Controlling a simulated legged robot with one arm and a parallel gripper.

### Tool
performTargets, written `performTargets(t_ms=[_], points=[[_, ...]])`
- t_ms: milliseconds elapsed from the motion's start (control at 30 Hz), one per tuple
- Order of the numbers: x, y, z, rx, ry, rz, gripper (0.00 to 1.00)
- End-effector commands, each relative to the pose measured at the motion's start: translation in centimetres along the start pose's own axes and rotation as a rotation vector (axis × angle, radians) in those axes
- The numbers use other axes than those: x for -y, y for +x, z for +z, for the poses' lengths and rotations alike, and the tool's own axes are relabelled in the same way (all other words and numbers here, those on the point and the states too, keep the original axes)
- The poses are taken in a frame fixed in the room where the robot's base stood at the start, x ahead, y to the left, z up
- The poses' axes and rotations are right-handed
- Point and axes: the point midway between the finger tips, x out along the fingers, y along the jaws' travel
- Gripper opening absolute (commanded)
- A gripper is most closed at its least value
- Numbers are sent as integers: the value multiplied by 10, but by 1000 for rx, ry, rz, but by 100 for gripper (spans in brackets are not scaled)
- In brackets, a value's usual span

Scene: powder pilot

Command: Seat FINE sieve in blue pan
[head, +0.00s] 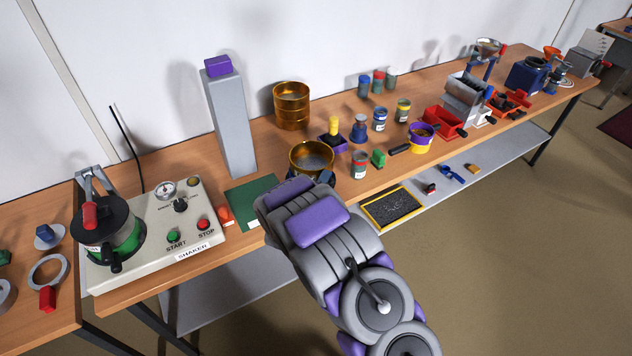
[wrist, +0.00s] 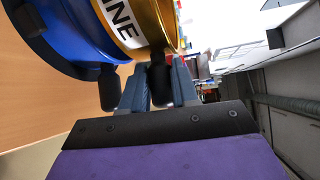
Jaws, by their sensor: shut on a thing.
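The FINE sieve is a gold ring with a mesh (head: 312,157), in the middle of the head view just beyond my gripper (head: 318,184). In the wrist view, the FINE sieve (wrist: 155,22) shows part of its white label. My gripper (wrist: 158,85) is shut on the sieve's black handle (wrist: 160,84). The blue pan (wrist: 80,30) lies directly against the sieve's lower side in the wrist view, with its own black handle (wrist: 109,88) beside my finger. I cannot tell whether the sieve is fully seated or only resting on the rim. My arm mostly hides the pan in the head view.
A stack of gold sieves (head: 291,106) stands behind. A tall grey pillar (head: 231,125) with a purple block, a green mat (head: 252,196) and the shaker (head: 160,225) are to the left. Several jars, a yellow-purple cup (head: 421,138) and a red bin (head: 444,121) stand right.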

Motion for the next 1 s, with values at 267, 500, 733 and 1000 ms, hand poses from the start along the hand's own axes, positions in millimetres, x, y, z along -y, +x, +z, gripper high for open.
performTargets(t_ms=[267, 500, 733, 1000], points=[[-3, 0, 4, -2, -6, -6, 0], [-2, 1, -1, -2, -1, -5, 0], [3, 3, -12, -1, 12, -3, 0], [-1, 1, -4, -2, 2, -4, 0]])
